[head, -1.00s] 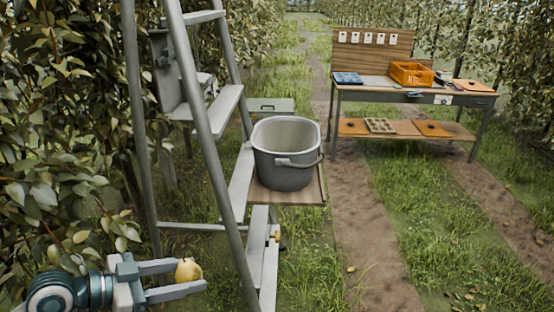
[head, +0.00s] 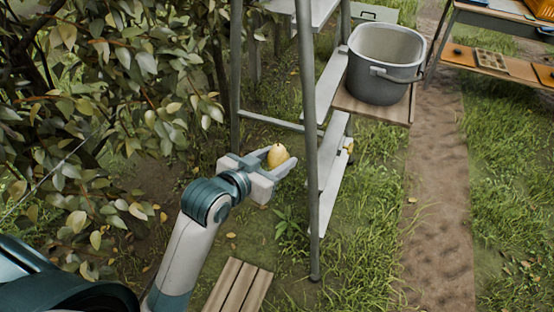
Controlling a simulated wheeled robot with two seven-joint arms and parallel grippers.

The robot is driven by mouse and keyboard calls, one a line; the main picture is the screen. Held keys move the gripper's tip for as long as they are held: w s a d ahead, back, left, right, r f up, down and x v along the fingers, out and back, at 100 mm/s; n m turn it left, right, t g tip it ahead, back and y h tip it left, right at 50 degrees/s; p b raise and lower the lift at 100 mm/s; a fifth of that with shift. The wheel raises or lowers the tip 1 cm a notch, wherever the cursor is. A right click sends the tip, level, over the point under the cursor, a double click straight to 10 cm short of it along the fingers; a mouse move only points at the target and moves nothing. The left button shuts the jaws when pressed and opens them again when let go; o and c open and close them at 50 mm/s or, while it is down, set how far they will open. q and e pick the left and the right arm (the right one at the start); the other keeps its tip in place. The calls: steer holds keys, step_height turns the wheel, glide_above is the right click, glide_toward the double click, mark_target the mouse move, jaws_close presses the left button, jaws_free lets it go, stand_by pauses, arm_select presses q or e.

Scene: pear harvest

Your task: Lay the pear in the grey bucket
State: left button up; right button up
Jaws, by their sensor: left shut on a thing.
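The yellow pear (head: 278,156) is held between the fingers of my left gripper (head: 280,162), which is shut on it. The gripper is in the middle of the head view, just left of the ladder's front leg. The grey bucket (head: 398,77) stands upright on a small wooden shelf (head: 372,107) on the ladder, up and to the right of the pear and apart from it. The part of the bucket's inside that shows looks empty; its floor is hidden. My right gripper is out of view.
The grey stepladder (head: 312,130) stands between the gripper and the bucket. Leafy bushes (head: 90,120) fill the left. A wooden slatted thing (head: 238,287) is on the ground at the bottom. A workbench (head: 500,18) is at the upper right. Grass and a dirt path lie open on the right.

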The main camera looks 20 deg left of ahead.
arm_select(q)
steer(key=shift+s+a+r+n+t+y, duration=0.15)
steer(key=shift+a+n+t+y, duration=0.2)
steer(key=shift+n+y, duration=0.6)
steer(key=shift+s+a+n+y, duration=0.2)
steer(key=shift+a+n+y, duration=0.2)
steer(key=shift+y, duration=0.25)
steer(key=shift+a, duration=0.1)
